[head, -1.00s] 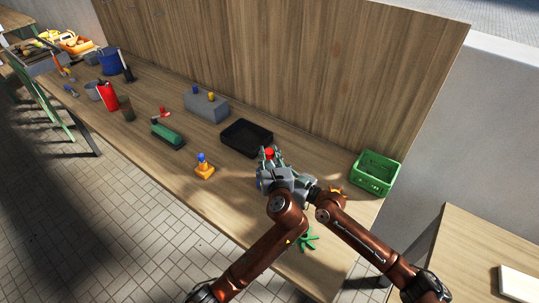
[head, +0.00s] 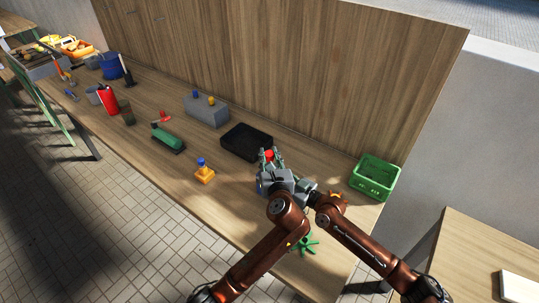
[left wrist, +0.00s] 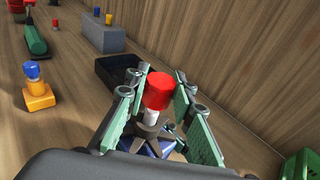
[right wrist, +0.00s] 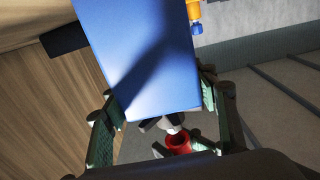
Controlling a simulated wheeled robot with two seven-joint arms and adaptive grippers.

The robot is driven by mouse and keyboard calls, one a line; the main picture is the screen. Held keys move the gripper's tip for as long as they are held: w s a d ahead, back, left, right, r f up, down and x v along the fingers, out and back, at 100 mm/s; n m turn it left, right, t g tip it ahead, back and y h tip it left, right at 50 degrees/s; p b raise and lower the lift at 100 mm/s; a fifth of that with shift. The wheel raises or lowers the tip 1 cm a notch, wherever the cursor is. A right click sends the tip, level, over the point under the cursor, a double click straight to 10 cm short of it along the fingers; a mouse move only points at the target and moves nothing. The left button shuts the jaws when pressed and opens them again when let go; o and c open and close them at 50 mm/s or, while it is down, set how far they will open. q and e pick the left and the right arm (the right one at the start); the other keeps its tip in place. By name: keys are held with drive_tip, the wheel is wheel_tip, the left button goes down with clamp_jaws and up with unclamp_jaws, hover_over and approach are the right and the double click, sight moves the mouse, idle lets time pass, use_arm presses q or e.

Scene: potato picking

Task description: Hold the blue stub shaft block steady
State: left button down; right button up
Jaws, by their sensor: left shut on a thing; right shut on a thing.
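My left gripper (head: 270,158) is over the workbench, its fingers closed around a red-capped piece with a pale shaft. The red cap (left wrist: 159,90) stands between the fingers in the left wrist view, with a dark blue part (left wrist: 147,147) below it. In the right wrist view the blue stub shaft block (right wrist: 140,55) is large between the fingers of my right gripper (right wrist: 165,115), which is shut on it. The red cap (right wrist: 179,142) shows just below the block there. In the head view the left hand hides the block and most of the right gripper.
A black tray (head: 246,129) lies behind the grippers and a green crate (head: 375,193) stands to the right. An orange base with a blue top (head: 204,176) stands left. A grey block (head: 206,112) and green star knob (head: 304,244) are also on the bench.

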use_arm(q)
drive_tip(key=shift+r, duration=3.55)
use_arm(e)
drive_tip(key=o, duration=1.8)
drive_tip(key=shift+c, duration=0.2)
drive_tip(key=shift+o, duration=0.7)
drive_tip(key=o, duration=0.6)
drive_tip(key=shift+v, duration=4)
